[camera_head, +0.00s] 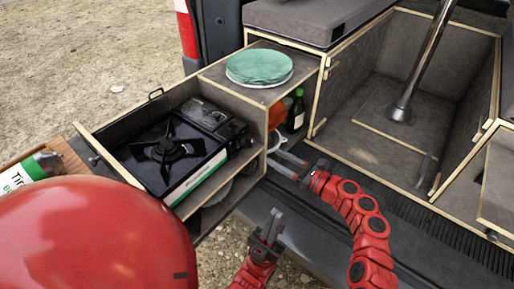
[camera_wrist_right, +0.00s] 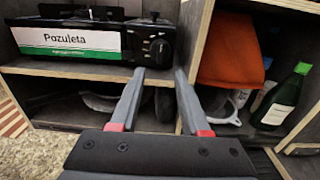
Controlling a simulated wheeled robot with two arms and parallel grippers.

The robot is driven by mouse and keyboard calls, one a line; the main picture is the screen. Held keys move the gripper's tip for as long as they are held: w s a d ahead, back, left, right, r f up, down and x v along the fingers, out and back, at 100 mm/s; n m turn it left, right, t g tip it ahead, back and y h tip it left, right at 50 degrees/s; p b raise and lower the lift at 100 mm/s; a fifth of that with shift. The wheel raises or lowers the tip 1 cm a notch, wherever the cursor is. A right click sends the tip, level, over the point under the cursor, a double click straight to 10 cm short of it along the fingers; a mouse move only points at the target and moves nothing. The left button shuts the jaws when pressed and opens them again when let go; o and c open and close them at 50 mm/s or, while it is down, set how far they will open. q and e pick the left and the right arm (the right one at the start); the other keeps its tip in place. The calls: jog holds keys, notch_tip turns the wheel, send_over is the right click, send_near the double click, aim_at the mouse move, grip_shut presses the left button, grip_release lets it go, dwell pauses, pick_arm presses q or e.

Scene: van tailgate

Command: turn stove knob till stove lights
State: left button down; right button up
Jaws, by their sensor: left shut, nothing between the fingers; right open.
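The black camping stove (camera_head: 168,152) sits in a pulled-out compartment at the left of the head view. Its single burner shows no visible flame. In the right wrist view the stove (camera_wrist_right: 80,40) has a "Pozuleta" label, and its black knob (camera_wrist_right: 158,48) is on the front at the right end. My right gripper (camera_head: 273,158) is open, to the right of the stove. In its wrist view the fingers (camera_wrist_right: 158,76) point towards the knob, just below it in the picture, apart from it and empty. My left gripper (camera_head: 273,218) is shut and empty, lower down, away from the stove.
A wooden divider (camera_wrist_right: 197,60) stands right of the knob. Beyond it are an orange item (camera_wrist_right: 228,55) and a green bottle (camera_wrist_right: 280,100). A green round lid (camera_head: 259,66) lies on the cabinet top. A shelf with dark items (camera_wrist_right: 95,100) is below the stove.

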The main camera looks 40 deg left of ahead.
aim_at(252, 144)
jog(key=a+b, duration=0.1)
jog(key=a, duration=0.2)
jog(key=a+b, duration=0.1)
jog(key=a, duration=0.3)
jog(key=shift+w+a+f+b, duration=0.2)
jog(key=shift+a+b, duration=0.1)
jog(key=shift+b, duration=0.1)
jog(key=shift+w+a+r, duration=0.1)
jog(key=shift+a+r, duration=0.1)
jog(key=shift+a, duration=0.3)
grip_shut()
